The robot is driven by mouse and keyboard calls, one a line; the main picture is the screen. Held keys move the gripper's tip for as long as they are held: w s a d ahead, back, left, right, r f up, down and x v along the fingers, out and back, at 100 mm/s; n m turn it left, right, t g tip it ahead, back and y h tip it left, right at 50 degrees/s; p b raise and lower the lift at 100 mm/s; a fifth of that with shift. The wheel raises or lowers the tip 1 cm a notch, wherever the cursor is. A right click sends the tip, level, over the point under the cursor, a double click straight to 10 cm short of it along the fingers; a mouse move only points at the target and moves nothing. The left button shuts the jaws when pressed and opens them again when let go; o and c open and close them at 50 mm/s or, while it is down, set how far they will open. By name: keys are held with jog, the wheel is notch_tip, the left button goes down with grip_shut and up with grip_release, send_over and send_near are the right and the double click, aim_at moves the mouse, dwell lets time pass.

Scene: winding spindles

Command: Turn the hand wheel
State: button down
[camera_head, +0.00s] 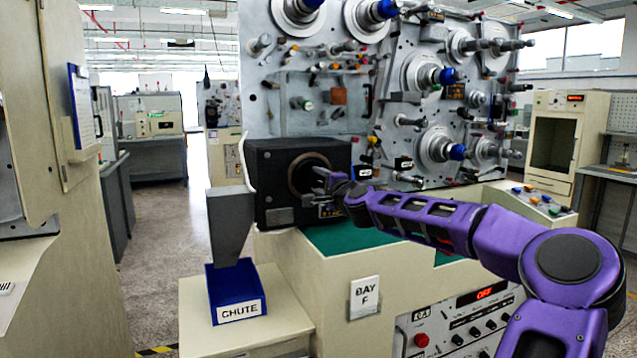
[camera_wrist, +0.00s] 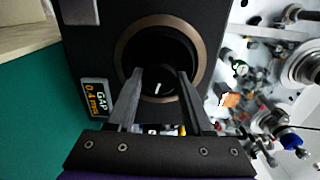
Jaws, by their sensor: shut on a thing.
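A black box (camera_head: 265,165) stands on the green-topped bench, with a round bronze-rimmed opening (camera_head: 293,180) in its face. In the wrist view the bronze rim (camera_wrist: 122,48) surrounds a dark recess. A dark round hand wheel (camera_wrist: 158,88) with a short, slightly tilted white mark sits in it, between my fingers. My gripper (camera_wrist: 160,74) reaches into the opening with one finger on each side of the wheel, shut on it. In the head view my gripper (camera_head: 322,180) is at the box's face and hides part of the opening.
A "GAP 0.4 mm" label (camera_wrist: 97,98) is on the box. A grey chute (camera_head: 230,222) leads down to a blue "CHUTE" bin (camera_head: 237,290) at left. A "BAY F" sign (camera_head: 364,297) stands in front. A panel with spindles and blue-tipped knobs (camera_head: 425,75) rises behind, close to my arm.

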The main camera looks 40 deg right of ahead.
jog(key=shift+c, duration=1.5)
grip_release()
jog(key=shift+s, duration=0.1)
jog(key=v, duration=1.7)
jog(key=shift+s+p, duration=0.15)
jog(key=shift+p, duration=0.15)
jog(key=shift+f, duration=0.1)
